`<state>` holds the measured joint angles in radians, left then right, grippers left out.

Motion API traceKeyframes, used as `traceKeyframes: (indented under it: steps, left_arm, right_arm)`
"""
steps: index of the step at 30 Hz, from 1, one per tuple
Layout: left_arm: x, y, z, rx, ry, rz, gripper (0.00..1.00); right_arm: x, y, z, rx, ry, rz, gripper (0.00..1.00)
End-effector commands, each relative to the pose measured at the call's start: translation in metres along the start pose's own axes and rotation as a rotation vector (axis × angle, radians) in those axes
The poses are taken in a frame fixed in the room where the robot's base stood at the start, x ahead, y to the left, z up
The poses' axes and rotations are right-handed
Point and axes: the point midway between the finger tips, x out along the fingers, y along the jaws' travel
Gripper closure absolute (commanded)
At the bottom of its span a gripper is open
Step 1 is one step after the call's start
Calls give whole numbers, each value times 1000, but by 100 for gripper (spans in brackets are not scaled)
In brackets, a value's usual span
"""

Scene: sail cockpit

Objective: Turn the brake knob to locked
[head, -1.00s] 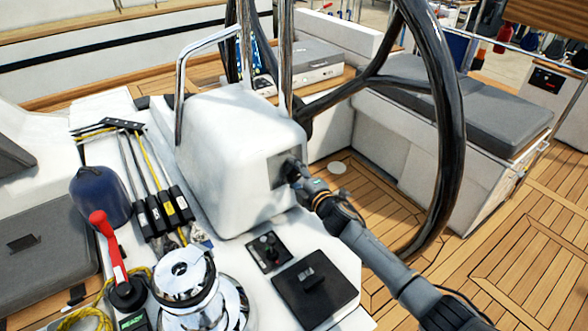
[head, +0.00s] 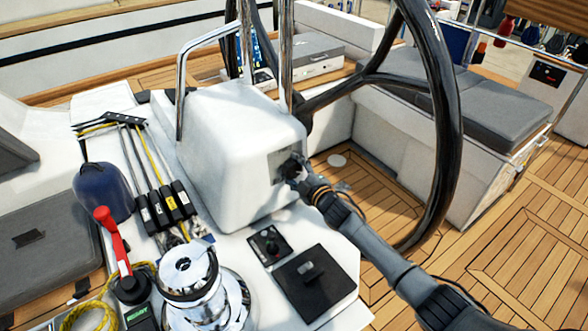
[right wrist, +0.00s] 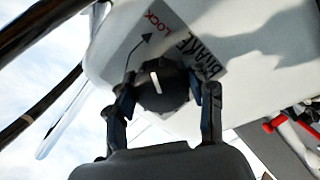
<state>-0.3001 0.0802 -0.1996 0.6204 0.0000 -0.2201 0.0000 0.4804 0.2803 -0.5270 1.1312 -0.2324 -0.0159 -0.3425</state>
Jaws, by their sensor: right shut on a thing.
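The brake knob (right wrist: 161,88) is a dark round knob with a pale line on its face. It sits on a label plate (right wrist: 196,48) printed "BRAKE" in black and "LOCK" in red, with a curved arrow. The plate is on the side of the white pedestal box (head: 235,150). My right gripper (right wrist: 165,95) is shut on the knob, one finger on each side. The pale line is nearly upright in the right wrist view and does not point at "LOCK". In the head view my right gripper (head: 297,172) covers most of the knob. My left gripper is not in view.
The large black steering wheel (head: 447,130) stands close beside my right arm. A chrome winch (head: 190,285), a red-handled lever (head: 112,240), a black square panel (head: 315,283) and a small control panel (head: 269,246) are on the white console. Teak floor lies open at right.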

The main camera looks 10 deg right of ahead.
Motion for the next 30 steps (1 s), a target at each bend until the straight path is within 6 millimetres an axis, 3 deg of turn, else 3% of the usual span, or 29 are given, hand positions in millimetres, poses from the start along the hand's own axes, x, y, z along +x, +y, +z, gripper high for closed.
traceKeyframes:
  steps: [6, 7, 9, 10, 22, 30]
  left_arm:
    - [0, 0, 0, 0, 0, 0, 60]
    - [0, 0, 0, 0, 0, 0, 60]
    - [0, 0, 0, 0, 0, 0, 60]
    - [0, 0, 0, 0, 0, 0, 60]
    - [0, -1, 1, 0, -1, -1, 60]
    - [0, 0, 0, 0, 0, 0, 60]
  right_arm:
    - [0, -1, 0, 4, -1, -2, 78]
    - [0, -1, 0, 4, -1, -2, 41]
    - [0, -1, 0, 4, -1, -1, 26]
    - [0, -1, 0, 3, -1, -1, 24]
    - [-4, 0, 0, 1, 0, 0, 24]
    - [-39, -1, 2, -1, -2, -2, 24]
